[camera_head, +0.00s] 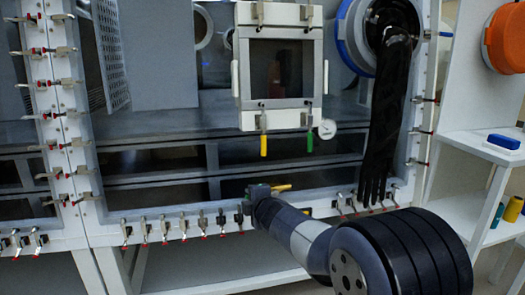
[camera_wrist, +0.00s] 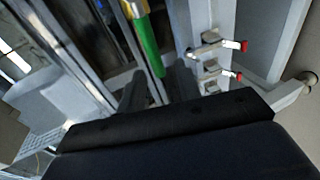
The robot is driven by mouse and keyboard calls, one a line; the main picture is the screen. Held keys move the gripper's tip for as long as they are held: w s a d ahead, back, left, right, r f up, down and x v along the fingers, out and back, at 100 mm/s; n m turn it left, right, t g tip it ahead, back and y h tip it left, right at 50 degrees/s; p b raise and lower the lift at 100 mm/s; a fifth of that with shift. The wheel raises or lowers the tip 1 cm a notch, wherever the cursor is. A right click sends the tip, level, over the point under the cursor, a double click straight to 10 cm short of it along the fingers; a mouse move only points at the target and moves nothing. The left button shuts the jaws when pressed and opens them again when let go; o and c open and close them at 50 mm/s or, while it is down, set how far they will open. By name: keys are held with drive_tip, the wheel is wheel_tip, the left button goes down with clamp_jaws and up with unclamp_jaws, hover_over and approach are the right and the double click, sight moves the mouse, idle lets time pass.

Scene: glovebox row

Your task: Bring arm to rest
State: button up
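My arm reaches in from the lower right in the head view, and my gripper (camera_head: 262,190) is in front of the glovebox's lower frame, below the small window door (camera_head: 245,119). In the wrist view the two dark fingers of my gripper (camera_wrist: 157,82) stand apart with a gap between them. A green handle with a yellow upper part (camera_wrist: 147,45) shows beyond the gap.
A yellow handle (camera_head: 263,145) and a green handle (camera_head: 309,143) hang below the door. A black glove (camera_head: 385,120) hangs at the right from a blue-ringed port. Clamps (camera_head: 183,226) line the lower frame. White shelves (camera_head: 478,146) with a blue box (camera_head: 503,142) stand at right.

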drive_tip(key=shift+x, duration=1.65)
drive_tip(key=shift+s, duration=0.1)
drive_tip(key=v, duration=1.1)
drive_tip(key=x, duration=1.1)
drive_tip(key=shift+a+r+p, duration=0.1)
drive_tip(key=shift+r+p, duration=0.3)
drive_tip(key=shift+p, duration=0.2)
drive_tip(key=shift+r+m+p, duration=0.25)
drive_tip(key=shift+m+p, duration=0.05)
drive_tip(key=shift+m, duration=0.2)
